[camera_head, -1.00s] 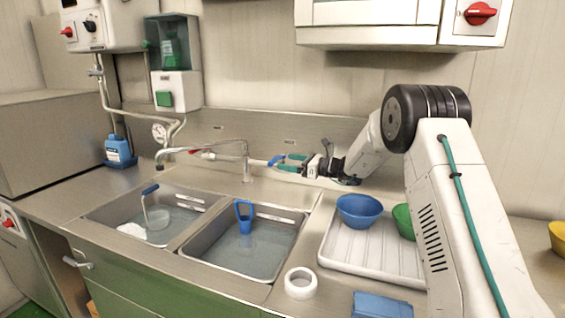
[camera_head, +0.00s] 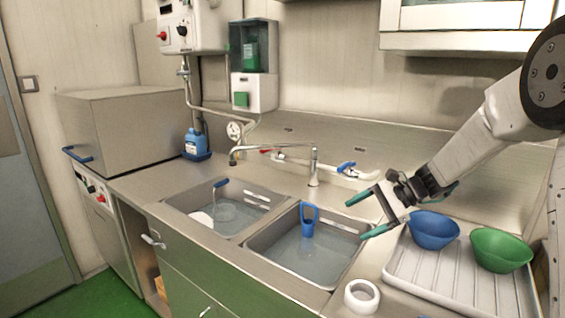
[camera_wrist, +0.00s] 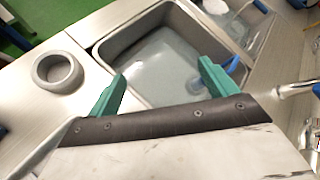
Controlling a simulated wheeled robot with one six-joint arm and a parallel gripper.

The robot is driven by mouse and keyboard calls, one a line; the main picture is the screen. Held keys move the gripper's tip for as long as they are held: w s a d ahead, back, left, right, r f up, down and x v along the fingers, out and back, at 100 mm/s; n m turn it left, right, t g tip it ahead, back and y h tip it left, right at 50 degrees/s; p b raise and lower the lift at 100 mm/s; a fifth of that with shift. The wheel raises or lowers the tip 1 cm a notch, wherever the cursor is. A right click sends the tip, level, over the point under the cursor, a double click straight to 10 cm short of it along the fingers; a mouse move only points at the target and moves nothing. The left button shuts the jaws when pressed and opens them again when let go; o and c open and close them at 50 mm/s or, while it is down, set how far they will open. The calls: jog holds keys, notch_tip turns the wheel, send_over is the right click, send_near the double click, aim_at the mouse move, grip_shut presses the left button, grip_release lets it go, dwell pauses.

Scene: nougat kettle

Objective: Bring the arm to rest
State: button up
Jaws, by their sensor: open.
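My gripper (camera_head: 368,214) is open and empty, with teal fingers spread apart. In the head view it hangs above the right edge of the right sink basin (camera_head: 262,250), left of the blue bowl (camera_head: 433,230). In the wrist view the gripper (camera_wrist: 160,85) shows its two teal fingers with the water-filled basin beyond them. Nothing is between the fingers. My arm reaches in from the right of the head view.
A blue bowl and a green bowl (camera_head: 501,250) sit on the white drainer tray (camera_head: 440,290). A white ring (camera_head: 362,296) lies on the front counter. A blue-handled tool (camera_head: 308,222) stands in the right basin. The tap (camera_head: 314,165) rises behind the basins.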

jog(key=s+d+r+n+h, duration=0.1)
jog(key=s+r+n+h, duration=0.1)
jog(key=s, duration=1)
jog(key=s+d+r+n+h, duration=0.2)
jog(key=s+n+h, duration=0.3)
jog(key=s, duration=0.8)
jog(key=s+d+r+n+h, duration=0.2)
jog(key=s+n, duration=0.4)
jog(key=s, duration=0.7)
jog(key=shift+r+h, duration=0.85)
jog(key=shift+h, duration=0.25)
